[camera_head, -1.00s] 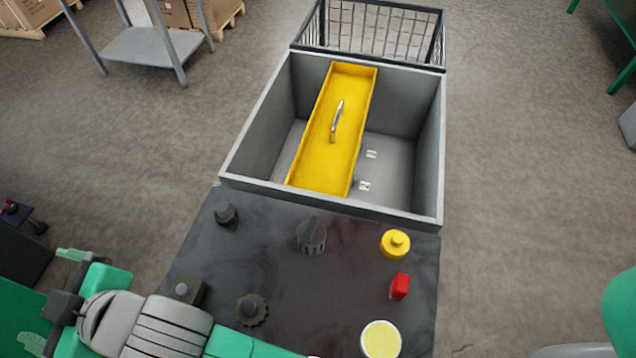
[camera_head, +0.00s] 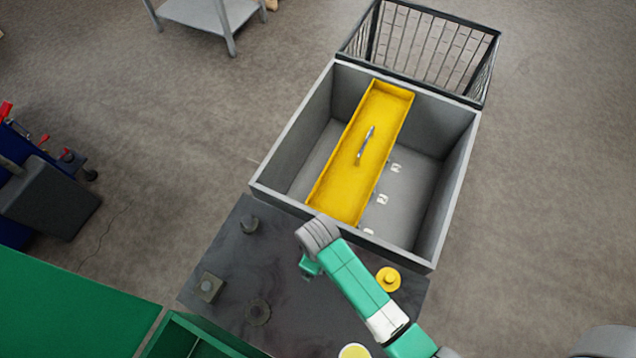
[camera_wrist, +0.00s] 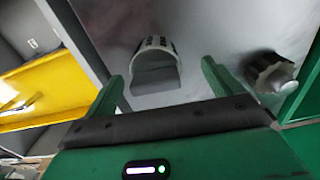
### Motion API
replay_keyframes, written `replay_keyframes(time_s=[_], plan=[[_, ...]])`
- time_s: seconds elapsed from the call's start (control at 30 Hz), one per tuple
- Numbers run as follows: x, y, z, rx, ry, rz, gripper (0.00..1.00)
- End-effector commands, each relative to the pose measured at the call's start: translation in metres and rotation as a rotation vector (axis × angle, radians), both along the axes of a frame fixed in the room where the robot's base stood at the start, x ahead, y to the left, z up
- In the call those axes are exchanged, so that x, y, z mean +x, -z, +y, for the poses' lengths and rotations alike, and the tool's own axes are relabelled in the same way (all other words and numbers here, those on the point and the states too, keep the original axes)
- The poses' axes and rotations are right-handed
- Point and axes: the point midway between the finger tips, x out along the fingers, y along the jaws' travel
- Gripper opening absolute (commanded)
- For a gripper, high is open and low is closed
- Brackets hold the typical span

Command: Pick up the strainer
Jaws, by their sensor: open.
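In the wrist view, a pale grey, rounded, cup-like part with dark slots, which I take to be the strainer (camera_wrist: 156,57), stands on the dark table top. My gripper (camera_wrist: 163,72) is open, with one green finger to each side of the part in the picture. No contact shows, and I cannot tell the height gap. In the head view my gripper (camera_head: 310,268) is mostly hidden under my wrist, above the table. The strainer is hidden there behind my arm.
A grey crate (camera_head: 268,194) with a yellow tray (camera_head: 345,190) borders the table's (camera_head: 232,255) far edge. Dark fittings (camera_head: 249,225) (camera_head: 208,287) (camera_head: 257,311) stand on the left. A yellow knob (camera_head: 388,279) stands beside my arm. A ridged part (camera_wrist: 270,72) is right of the gripper.

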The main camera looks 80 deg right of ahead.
Motion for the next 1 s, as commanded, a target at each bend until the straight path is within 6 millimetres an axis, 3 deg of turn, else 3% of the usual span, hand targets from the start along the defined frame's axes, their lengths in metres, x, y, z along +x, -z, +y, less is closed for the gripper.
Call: replay_keyframes(time_s=[0.3, 0.6, 0.9, 1.0], plan=[[0.003, 0.045, -0.008, 0.0, 0.0, 0.0, 0.91], [0.003, 0.05, -0.008, -0.003, 0.0, -0.002, 0.91], [0.003, 0.05, -0.008, -0.002, 0.0, -0.002, 0.33], [0.003, 0.05, -0.009, -0.003, 0.0, -0.003, 0.33]])
